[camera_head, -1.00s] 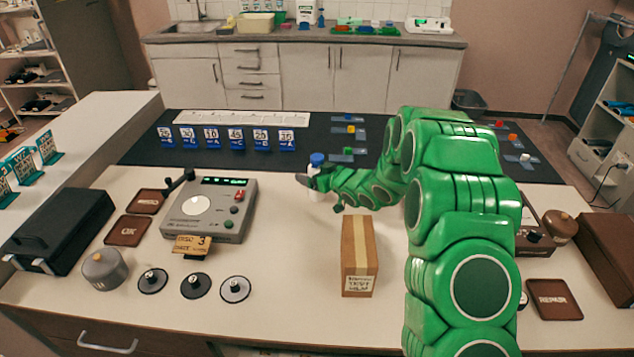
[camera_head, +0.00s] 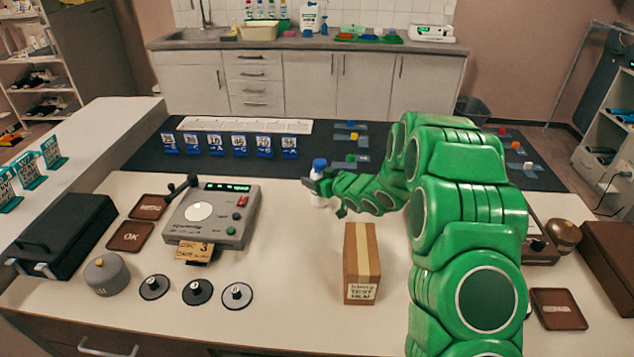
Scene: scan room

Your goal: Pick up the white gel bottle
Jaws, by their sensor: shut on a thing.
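The white gel bottle (camera_head: 319,199) with a blue cap (camera_head: 319,164) stands upright at the middle of the work table, near the edge of the dark mat. My gripper (camera_head: 322,185), at the end of my green arm, is shut on the bottle around its upper part, below the cap. The fingers hide part of the bottle's body. I cannot tell whether its base is touching the table.
A cardboard box (camera_head: 361,264) stands in front of the bottle. A grey device (camera_head: 211,217) with a green display is to its left. Several blue numbered stands (camera_head: 238,145) are behind. Black discs (camera_head: 197,291) lie at the front left. The tabletop between device and box is clear.

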